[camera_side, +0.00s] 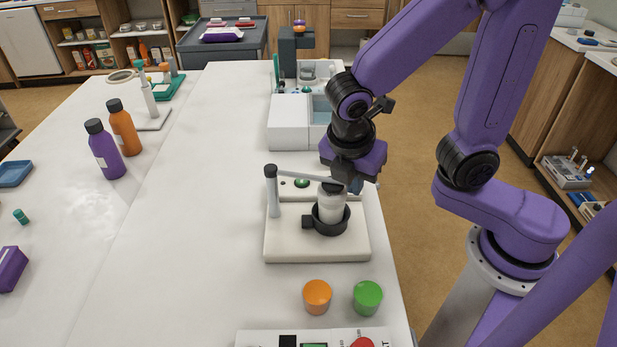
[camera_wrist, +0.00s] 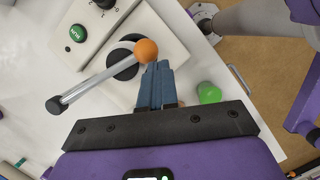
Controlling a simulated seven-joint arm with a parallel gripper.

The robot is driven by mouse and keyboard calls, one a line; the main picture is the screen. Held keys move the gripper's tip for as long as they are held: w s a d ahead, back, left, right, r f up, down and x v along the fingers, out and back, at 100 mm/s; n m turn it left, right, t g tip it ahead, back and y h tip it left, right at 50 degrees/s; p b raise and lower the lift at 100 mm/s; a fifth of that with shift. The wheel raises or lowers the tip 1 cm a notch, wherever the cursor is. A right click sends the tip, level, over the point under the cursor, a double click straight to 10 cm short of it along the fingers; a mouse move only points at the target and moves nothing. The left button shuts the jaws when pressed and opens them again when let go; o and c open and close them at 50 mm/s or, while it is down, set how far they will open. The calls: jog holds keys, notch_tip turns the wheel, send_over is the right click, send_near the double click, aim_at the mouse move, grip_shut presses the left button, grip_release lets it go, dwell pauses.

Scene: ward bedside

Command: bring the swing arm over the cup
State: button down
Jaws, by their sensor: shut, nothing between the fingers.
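The swing arm (camera_side: 300,175) is a grey bar on an upright post (camera_side: 273,195) at the left of a white stand (camera_side: 285,249). It reaches right, towards my gripper, and ends in an orange knob (camera_wrist: 146,50) in the wrist view. The cup (camera_side: 331,208) is whitish and stands upright in a black ring holder (camera_side: 330,220). In the wrist view the bar and knob cross over part of the ring and cup. My gripper (camera_wrist: 156,68) is shut and empty, its fingertips right beside the knob; whether they touch is unclear. The side view hides the knob behind my gripper.
An orange cylinder (camera_side: 317,296) and a green cylinder (camera_side: 367,298) stand in front of the stand. A panel with a green button (camera_wrist: 76,33) lies behind it. Purple (camera_side: 104,150) and orange (camera_side: 124,128) bottles stand left.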

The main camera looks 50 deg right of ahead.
jog(key=s+a+r, duration=0.4)
jog(key=a+r, duration=0.2)
jog(key=r, duration=0.4)
jog(key=s+d+f+m+y, duration=0.2)
jog(key=s+d+f+m, duration=0.1)
jog(key=d, duration=0.3)
jog(key=s+d+f+m+y, duration=0.1)
jog(key=s+d+f+m, duration=0.3)
jog(key=d+f, duration=0.1)
jog(key=shift+d+m+g+y, duration=0.3)
jog(key=shift+d+m+y, duration=0.1)
jog(key=shift+d, duration=0.4)
